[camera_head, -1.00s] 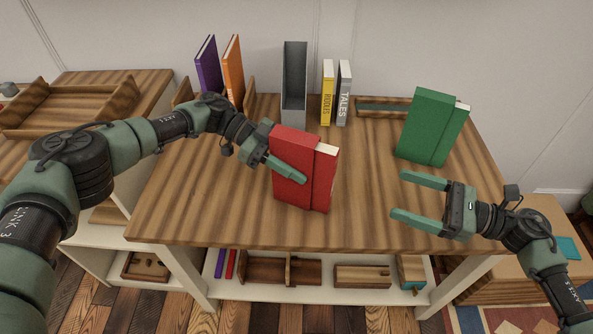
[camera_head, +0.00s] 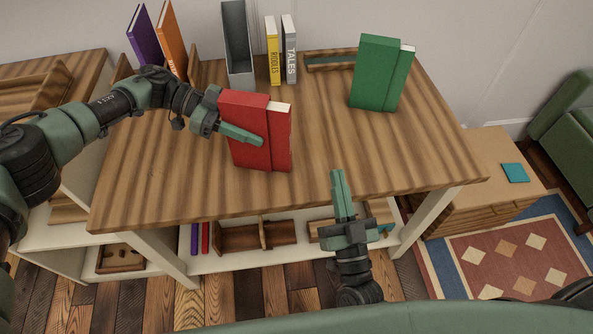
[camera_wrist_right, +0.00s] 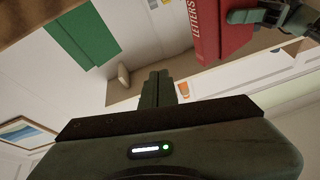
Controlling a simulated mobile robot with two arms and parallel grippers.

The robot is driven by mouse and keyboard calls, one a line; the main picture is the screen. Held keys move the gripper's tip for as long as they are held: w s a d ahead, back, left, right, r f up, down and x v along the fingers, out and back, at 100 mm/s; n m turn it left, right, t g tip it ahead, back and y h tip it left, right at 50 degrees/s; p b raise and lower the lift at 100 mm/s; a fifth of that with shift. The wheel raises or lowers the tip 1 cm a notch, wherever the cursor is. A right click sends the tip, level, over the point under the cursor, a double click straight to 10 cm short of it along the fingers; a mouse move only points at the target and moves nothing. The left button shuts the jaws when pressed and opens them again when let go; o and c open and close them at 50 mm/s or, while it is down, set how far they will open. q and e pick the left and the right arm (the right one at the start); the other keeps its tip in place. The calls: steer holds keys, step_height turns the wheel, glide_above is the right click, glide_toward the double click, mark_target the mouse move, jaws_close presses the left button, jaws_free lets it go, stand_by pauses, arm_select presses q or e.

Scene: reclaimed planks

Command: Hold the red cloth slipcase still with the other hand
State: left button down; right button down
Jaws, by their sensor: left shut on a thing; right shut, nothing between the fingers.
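The red cloth slipcase (camera_head: 247,130) stands on the wooden table, with a red book (camera_head: 281,137) partly inside it at its right side. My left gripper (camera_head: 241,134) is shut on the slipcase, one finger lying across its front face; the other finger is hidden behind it. My right gripper (camera_head: 338,178) is shut and empty, in front of the table's front edge and to the right of the slipcase, apart from it. In the right wrist view the shut fingers (camera_wrist_right: 158,88) show, with red lettered "LETTERS" (camera_wrist_right: 207,30) beyond them.
A green slipcase (camera_head: 375,75) with a book stands at the back right. A grey slipcase (camera_head: 237,45), a yellow book (camera_head: 273,50) and a grey book (camera_head: 290,48) stand at the back. Purple (camera_head: 144,38) and orange (camera_head: 172,40) books stand back left. The table's middle right is clear.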

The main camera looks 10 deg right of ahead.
mark_target(296, 180)
steer(key=s+a+f+m+g+h, duration=0.1)
steer(key=a+f+m+g+h, duration=0.15)
steer(key=m, duration=0.65)
steer(key=s+a+f+m+g+h, duration=0.1)
steer(key=s+a+f+m+g, duration=0.2)
steer(key=m, duration=0.5)
steer(key=shift+m+t+y, duration=0.25)
steer(key=shift+m, duration=0.05)
steer(key=w, duration=0.3)
steer(key=w+d, duration=0.1)
steer(key=w, duration=0.3)
steer(key=w+d+f, duration=0.1)
steer(key=w, duration=0.3)
steer(key=shift+w+a+f, duration=0.1)
steer(key=shift+w+a, duration=0.15)
steer(key=shift+a, duration=0.4)
steer(key=shift+w+a+f, duration=0.1)
steer(key=shift+w+a, duration=0.15)
steer(key=shift+a, duration=0.35)
steer(key=shift+w+a, duration=0.2)
steer(key=shift+a, duration=0.5)
steer(key=shift+r, duration=0.1)
